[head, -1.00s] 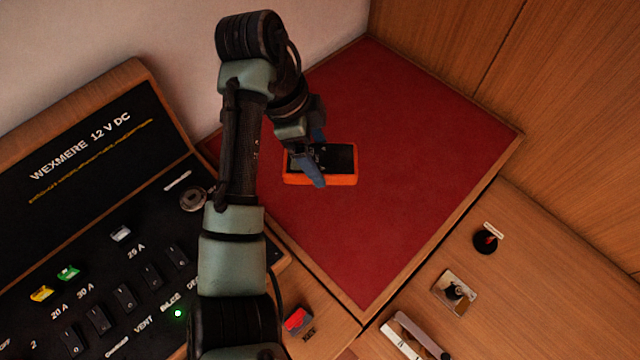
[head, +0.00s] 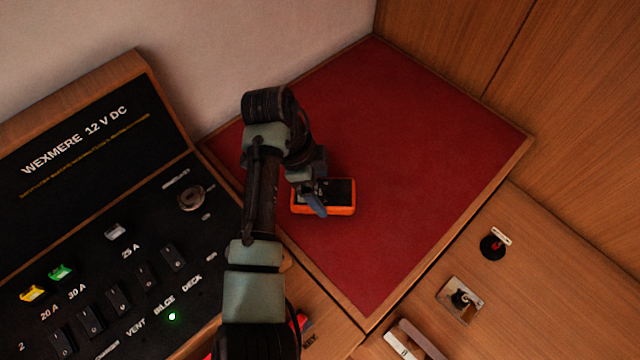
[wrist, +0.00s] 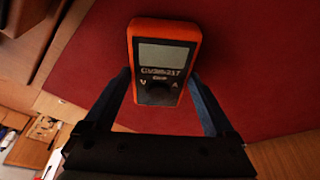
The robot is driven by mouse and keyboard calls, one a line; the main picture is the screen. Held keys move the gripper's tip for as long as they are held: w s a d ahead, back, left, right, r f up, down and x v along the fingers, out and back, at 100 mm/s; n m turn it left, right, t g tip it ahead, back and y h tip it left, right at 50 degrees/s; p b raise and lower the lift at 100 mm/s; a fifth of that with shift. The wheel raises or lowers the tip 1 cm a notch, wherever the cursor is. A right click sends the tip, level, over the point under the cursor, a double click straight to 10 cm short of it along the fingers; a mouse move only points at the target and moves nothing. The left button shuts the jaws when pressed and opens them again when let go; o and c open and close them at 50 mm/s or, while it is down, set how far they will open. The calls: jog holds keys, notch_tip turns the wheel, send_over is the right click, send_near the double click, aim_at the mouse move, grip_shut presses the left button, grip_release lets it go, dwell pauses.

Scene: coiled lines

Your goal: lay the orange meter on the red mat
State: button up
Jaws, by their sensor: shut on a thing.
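The orange meter (head: 338,211) has a dark face and lies face up over the left part of the red mat (head: 430,130). In the wrist view the meter (wrist: 166,58) shows its grey screen and dial, with red mat around it. My gripper (head: 317,197) is shut on the meter, with one blue finger along each long side in the wrist view (wrist: 160,82). The meter looks level and close to the mat; I cannot tell whether it touches. My arm and near finger hide part of it in the head view.
A black switch panel (head: 100,230) stands left of the mat. A wooden edging borders the mat. A black round knob (head: 492,246) and a metal plate (head: 460,300) sit on the wooden surface at right. Wood and pale walls stand behind. The mat's middle and right are clear.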

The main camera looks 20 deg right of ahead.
jog(key=shift+f, duration=0.1)
jog(key=o, duration=1.3)
jog(key=v, duration=1.2)
jog(key=shift+w, duration=0.1)
